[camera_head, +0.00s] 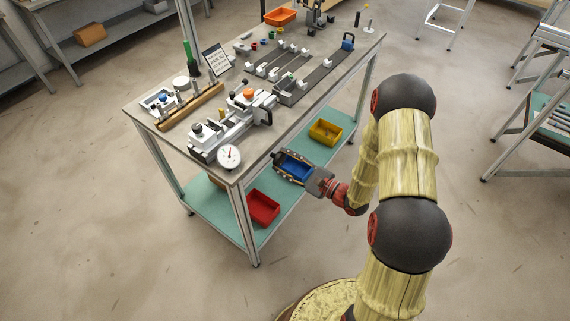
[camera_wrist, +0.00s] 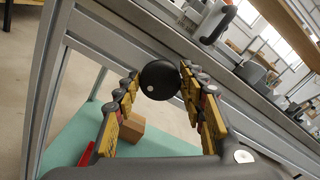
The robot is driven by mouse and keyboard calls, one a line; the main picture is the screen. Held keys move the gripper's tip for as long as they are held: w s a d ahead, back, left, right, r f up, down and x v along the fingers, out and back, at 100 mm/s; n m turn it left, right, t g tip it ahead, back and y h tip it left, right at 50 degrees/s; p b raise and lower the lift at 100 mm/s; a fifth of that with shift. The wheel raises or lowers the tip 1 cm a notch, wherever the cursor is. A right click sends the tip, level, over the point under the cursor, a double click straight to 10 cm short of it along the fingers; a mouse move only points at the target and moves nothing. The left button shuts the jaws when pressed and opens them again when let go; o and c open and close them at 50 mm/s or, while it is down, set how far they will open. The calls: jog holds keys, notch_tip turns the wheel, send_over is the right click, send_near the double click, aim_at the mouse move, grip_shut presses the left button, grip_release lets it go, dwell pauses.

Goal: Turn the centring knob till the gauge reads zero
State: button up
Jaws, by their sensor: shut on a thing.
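A black round knob (camera_wrist: 160,80) with a white dot sits between the fingertips of my gripper (camera_wrist: 158,84) in the wrist view, beside the metal table edge. My gripper is shut on this knob. In the head view my gripper (camera_head: 274,162) is at the near right side of the workbench, and I cannot make out the knob clearly there. The round white dial gauge (camera_head: 229,157) stands at the near corner of the bench, at the end of the metal jig (camera_head: 222,129). Its red needle points roughly upward; the scale is too small to read.
The bench (camera_head: 339,72) also carries clamps, rails and a small sign (camera_head: 217,59). On its green lower shelf (camera_head: 205,196) are a red bin (camera_head: 263,208), a blue bin (camera_head: 294,167) and a yellow bin (camera_head: 326,132). The floor in front is clear.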

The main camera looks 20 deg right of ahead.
jog(key=n+b, duration=0.1)
jog(key=n, duration=0.1)
jog(key=n+b, duration=0.1)
jog(key=n, duration=0.1)
jog(key=shift+s+a+f+n+b, duration=0.1)
jog(key=shift+f+n+b, duration=0.1)
jog(key=shift+n+b, duration=1.25)
jog(key=shift+n, duration=0.85)
jog(key=o, duration=1.1)
jog(key=shift+o, duration=0.3)
jog(key=v, duration=1.2)
